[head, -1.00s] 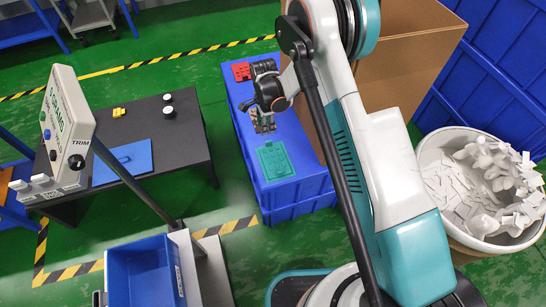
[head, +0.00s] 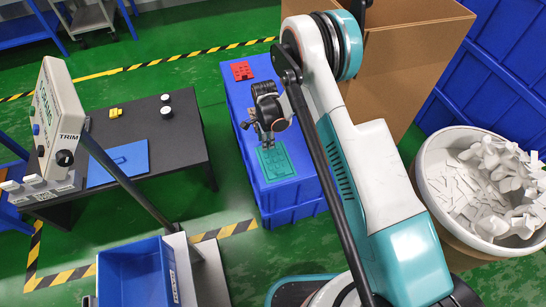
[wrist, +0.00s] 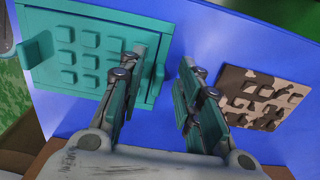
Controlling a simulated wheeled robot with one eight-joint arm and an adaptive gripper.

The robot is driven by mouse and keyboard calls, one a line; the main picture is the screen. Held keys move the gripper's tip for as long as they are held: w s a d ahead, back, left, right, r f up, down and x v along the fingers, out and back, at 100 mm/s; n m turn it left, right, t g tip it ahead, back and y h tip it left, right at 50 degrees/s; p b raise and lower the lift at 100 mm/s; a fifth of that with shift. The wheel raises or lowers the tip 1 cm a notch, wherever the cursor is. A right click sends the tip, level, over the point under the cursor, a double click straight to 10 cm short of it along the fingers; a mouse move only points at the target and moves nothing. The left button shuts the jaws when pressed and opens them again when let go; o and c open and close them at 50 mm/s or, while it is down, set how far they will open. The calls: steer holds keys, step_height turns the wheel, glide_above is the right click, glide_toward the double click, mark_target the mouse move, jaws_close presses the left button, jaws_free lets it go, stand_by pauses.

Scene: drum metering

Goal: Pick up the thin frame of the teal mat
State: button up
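The teal mat (head: 282,164) lies flat on a blue crate, near its front end. In the wrist view the mat (wrist: 82,50) is at the upper left, with rows of raised square pads. A thin raised teal frame (wrist: 158,73) stands along its right edge, partly hidden by my left finger. My gripper (head: 267,141) is just above the far edge of the mat. In the wrist view my gripper (wrist: 165,57) is open and empty, with the frame's edge near the left fingertip. I cannot tell whether they touch.
A brown-and-tan mottled mat (wrist: 262,97) lies right of my fingers in the wrist view. A red mat (head: 241,71) is at the crate's far end. The blue crate (head: 292,213) is beside a cardboard box (head: 410,60). A black table (head: 185,145) stands left across a floor gap.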

jaws_close()
steer(key=shift+r, duration=0.1)
step_height(320, 180, up, 25)
steer(key=p, duration=0.9)
stand_by(0.9)
